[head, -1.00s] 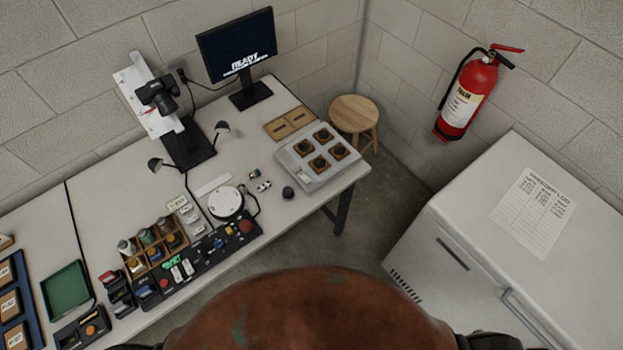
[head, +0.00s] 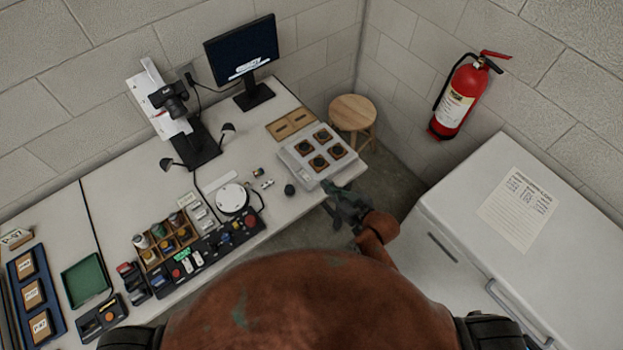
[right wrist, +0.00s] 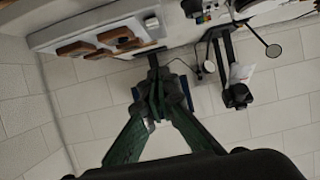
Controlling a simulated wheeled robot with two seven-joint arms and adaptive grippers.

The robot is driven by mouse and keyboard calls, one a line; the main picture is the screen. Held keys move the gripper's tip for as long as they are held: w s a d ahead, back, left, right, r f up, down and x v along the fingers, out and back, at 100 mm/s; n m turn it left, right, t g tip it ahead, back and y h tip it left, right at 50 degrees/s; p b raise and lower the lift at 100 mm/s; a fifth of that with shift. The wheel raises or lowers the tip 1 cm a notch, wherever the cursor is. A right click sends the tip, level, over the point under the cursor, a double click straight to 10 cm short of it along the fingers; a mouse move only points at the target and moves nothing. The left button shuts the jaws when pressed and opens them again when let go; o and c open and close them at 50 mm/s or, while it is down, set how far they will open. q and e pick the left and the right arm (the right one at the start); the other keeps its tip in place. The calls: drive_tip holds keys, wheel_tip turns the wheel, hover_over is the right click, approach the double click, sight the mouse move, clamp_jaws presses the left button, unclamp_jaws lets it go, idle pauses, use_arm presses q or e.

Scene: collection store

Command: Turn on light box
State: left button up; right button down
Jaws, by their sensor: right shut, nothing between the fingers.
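A flat light-grey box (head: 294,171) lies at the right end of the workbench, with several brown square pieces with dark round tops on it. It looks like the light box, but I cannot make out a switch or whether it is lit. My right gripper (head: 337,201) is dark green, shut and empty, by the bench's front edge just in front of the box. In the right wrist view its fingers (right wrist: 156,84) meet, with the box (right wrist: 75,28) beyond, at upper left. My left gripper is not in view.
A wooden slotted tray (head: 292,123) and a monitor (head: 241,52) stand behind. A control panel (head: 215,246) is further left. A stool (head: 353,115) and a white cabinet (head: 470,215) stand to the right.

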drive_tip(key=shift+w, duration=0.1)
hover_over(305, 177)
drive_tip(key=s+d, duration=0.2)
drive_tip(key=s, duration=0.1)
drive_tip(key=f, duration=0.3)
drive_tip(key=shift+w+d+f, duration=0.1)
drive_tip(key=shift+w+f, duration=0.1)
drive_tip(key=shift+f, duration=0.15)
wheel_tip(305, 177, down, 3)
drive_tip(key=shift+s+r+b, duration=0.1)
drive_tip(key=shift+r+b, duration=0.1)
drive_tip(key=shift+b, duration=0.1)
drive_tip(key=shift+s+d+f, duration=0.1)
drive_tip(key=shift+d+f, duration=0.05)
drive_tip(key=shift+f, duration=0.6)
